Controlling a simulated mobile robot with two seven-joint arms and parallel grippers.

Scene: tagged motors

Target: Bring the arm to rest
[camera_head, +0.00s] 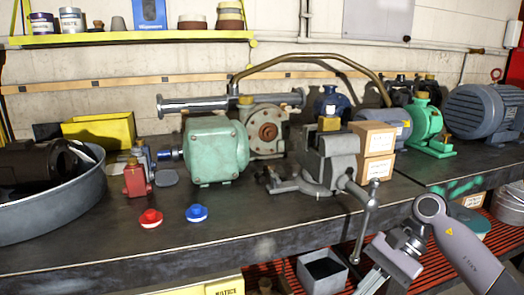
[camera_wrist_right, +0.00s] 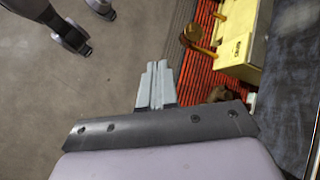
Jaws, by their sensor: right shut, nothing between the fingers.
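My right arm enters the head view at the lower right. Its gripper (camera_head: 376,278) hangs low in front of the bench's front edge, pointing down, partly cut off by the frame's bottom. In the right wrist view the gripper's two grey fingers (camera_wrist_right: 156,84) are together, with nothing between them, above the grey floor. My left gripper shows in neither view.
The workbench (camera_head: 100,248) carries a pale green motor (camera_head: 215,150), a vise (camera_head: 330,160), a red button-like piece (camera_head: 151,218), a blue one (camera_head: 197,213) and a round grey tray (camera_head: 50,222). Below are red slats and a yellow box (camera_wrist_right: 238,40); open floor (camera_wrist_right: 60,95) lies left.

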